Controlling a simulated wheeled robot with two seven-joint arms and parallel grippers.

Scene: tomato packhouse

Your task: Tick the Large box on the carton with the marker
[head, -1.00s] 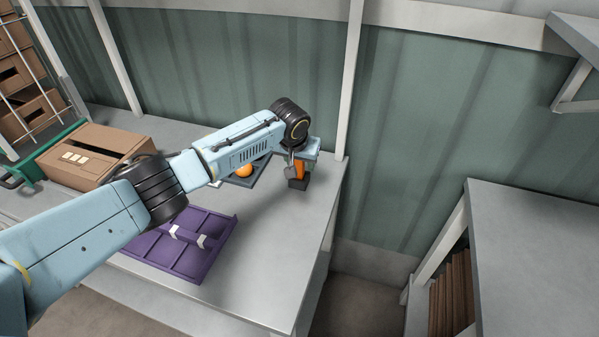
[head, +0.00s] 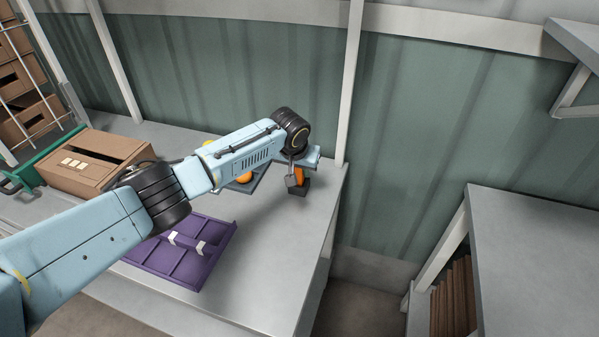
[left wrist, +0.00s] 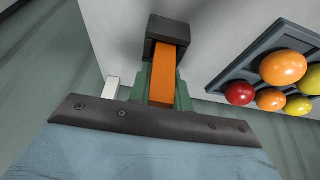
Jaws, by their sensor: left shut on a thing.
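The marker is an orange bar (head: 299,175) at the right end of the bench, its lower end at a dark block (head: 298,187). In the left wrist view the orange marker (left wrist: 171,72) runs between my fingers to the dark block (left wrist: 163,28). I cannot tell whether the block is a stand or a cap. My left gripper (head: 298,168) is shut on the marker, pointing down; its green fingers show in the left wrist view (left wrist: 162,78). The carton (head: 92,185) is at the left of the bench, with pale squares on it; their words are unreadable. My right gripper is out of view.
A grey tray (head: 262,178) of several tomatoes is beside the gripper, partly behind my arm. A purple divided tray (head: 190,272) lies in front. The bench (head: 290,240) ends just right of the marker.

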